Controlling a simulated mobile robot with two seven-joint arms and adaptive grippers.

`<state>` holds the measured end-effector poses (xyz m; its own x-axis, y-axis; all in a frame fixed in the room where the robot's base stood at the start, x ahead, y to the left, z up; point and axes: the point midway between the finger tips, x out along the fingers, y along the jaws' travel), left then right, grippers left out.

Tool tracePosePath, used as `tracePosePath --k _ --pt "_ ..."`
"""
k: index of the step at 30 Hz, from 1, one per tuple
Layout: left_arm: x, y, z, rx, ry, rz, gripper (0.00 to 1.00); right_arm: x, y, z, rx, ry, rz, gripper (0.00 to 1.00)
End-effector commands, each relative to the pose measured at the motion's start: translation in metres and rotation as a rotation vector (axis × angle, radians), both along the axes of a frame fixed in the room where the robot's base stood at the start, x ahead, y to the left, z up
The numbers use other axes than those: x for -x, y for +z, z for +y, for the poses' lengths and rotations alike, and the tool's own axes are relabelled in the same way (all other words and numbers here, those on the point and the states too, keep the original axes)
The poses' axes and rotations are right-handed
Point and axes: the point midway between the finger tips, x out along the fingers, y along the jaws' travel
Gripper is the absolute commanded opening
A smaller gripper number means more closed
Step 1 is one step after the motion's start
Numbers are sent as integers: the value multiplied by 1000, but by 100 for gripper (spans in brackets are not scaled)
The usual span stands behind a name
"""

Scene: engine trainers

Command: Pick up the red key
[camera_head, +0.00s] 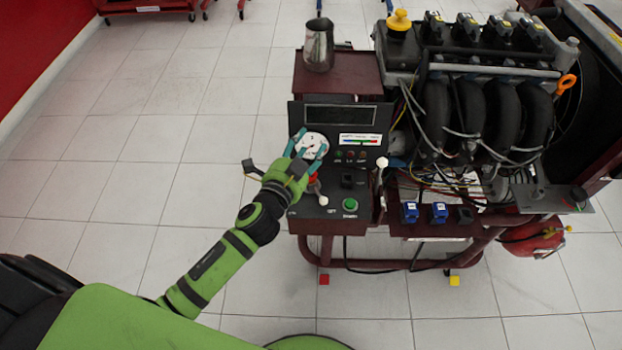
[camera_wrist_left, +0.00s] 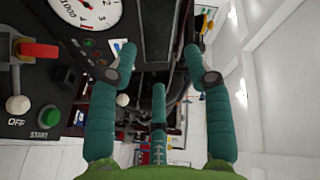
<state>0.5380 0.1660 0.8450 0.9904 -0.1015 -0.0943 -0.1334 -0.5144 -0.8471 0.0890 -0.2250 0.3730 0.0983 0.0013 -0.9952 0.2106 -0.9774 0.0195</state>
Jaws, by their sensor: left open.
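The red key (camera_head: 313,186) is at the control panel (camera_head: 331,215) of the engine trainer, just beside my left gripper (camera_head: 308,147) and partly hidden by it. In the left wrist view the red key (camera_wrist_left: 38,50) lies at the left edge, outside the fingers, above the OFF mark. My left gripper also shows in the left wrist view (camera_wrist_left: 160,65). Its teal fingers are spread with nothing between them, and in the head view they overlap the round gauge. My right gripper is not in view.
The engine (camera_head: 480,100) with hoses and wires stands right of the panel. A metal jug (camera_head: 319,45) stands on the box above the panel. A green START button (camera_head: 350,204) and a white-knobbed lever (camera_head: 382,162) are close by. The tiled floor left is clear.

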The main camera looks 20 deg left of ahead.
Motion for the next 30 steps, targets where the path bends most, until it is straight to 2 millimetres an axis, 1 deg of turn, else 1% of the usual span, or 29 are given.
tracePosePath --k 1,2,3,5,6,7,8,9,10,11,12,13,14,15,16,17,18,21,22,24,25,30 --pt "-13 29 -20 -108 -106 -128 50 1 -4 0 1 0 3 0" --pt "-17 44 -35 -183 -177 -205 50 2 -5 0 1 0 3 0" --pt "-19 63 -57 -292 -281 -309 50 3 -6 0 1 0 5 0" --pt "-16 79 -91 -476 -453 -449 50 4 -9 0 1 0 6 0" --pt "-11 82 -111 -607 -569 -528 50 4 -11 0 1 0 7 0" --pt "-7 79 -124 -707 -659 -577 50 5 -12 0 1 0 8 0" --pt "-2 73 -135 -810 -750 -618 50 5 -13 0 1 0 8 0" --pt "3 62 -143 -953 -867 -658 50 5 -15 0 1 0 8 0" --pt "7 49 -146 -1061 -957 -674 50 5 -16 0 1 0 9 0" --pt "9 36 -145 -1167 -1043 -680 50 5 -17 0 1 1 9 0" --pt "10 18 -137 -1305 -1152 -671 50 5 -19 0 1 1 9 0" --pt "9 5 -129 -1402 -1230 -652 50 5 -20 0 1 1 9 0" --pt "8 -8 -117 -1496 -1301 -623 50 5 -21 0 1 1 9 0" --pt "5 -22 -99 -1607 -1388 -575 50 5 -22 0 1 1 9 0" --pt "3 -30 -84 -1685 -1445 -532 50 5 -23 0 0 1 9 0" --pt "0 -37 -69 -1754 -1496 -485 50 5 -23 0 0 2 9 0" --pt "-3 -44 -50 -1831 -1553 -421 50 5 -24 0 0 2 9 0" --pt "-9 -52 -10 -1966 -1652 -278 50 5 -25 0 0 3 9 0" --pt "-10 -53 -1 -1991 -1670 -244 50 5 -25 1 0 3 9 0" --pt "-12 -55 13 -2027 -1702 -187 50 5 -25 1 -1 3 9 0" --pt "-12 -57 16 -2036 -1710 -173 50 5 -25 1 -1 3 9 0" --pt "-16 -72 16 -2043 -1719 -156 50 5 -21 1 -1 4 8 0"
